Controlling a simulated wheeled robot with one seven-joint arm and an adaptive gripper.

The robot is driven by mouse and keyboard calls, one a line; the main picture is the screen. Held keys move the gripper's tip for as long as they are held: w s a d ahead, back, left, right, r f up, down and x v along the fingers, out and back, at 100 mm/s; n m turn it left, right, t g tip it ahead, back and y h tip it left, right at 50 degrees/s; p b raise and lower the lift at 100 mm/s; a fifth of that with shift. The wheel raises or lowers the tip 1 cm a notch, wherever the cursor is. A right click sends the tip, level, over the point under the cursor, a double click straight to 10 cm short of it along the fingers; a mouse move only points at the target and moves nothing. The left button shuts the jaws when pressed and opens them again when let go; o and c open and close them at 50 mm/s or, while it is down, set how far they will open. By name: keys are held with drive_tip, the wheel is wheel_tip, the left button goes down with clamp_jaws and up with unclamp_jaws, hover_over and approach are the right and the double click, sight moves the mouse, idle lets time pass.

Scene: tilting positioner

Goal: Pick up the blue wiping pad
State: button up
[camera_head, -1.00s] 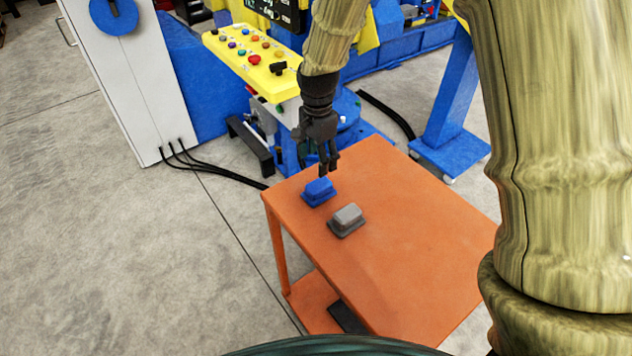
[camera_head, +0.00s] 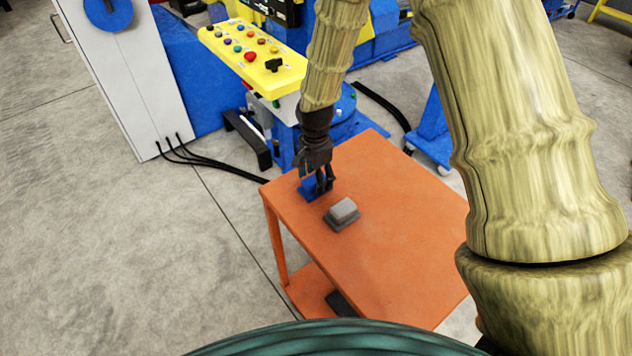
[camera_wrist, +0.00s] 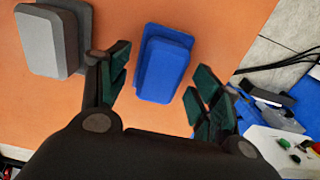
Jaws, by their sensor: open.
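The blue wiping pad (camera_head: 309,190) lies on the orange table near its far left corner, partly hidden behind my gripper in the head view. My gripper (camera_head: 322,188) is low over it, pointing down. In the wrist view the blue pad (camera_wrist: 163,65) lies ahead and between the two open fingers of my gripper (camera_wrist: 160,88). Bare orange shows between the left finger and the pad; the right fingertip is close to the pad's lower right side. I cannot tell whether it touches.
A grey pad (camera_head: 342,213) lies on the orange table (camera_head: 390,230), close to the blue one; it also shows in the wrist view (camera_wrist: 50,40). A yellow button panel (camera_head: 250,58) on a blue machine stands beyond the table. The table's right part is clear.

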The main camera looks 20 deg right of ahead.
drive_tip(key=shift+f, duration=0.55)
drive_tip(key=c, duration=1.1)
drive_tip(key=shift+r, duration=0.15)
drive_tip(key=shift+r+b, duration=1.35)
drive_tip(key=shift+r, duration=3.55)
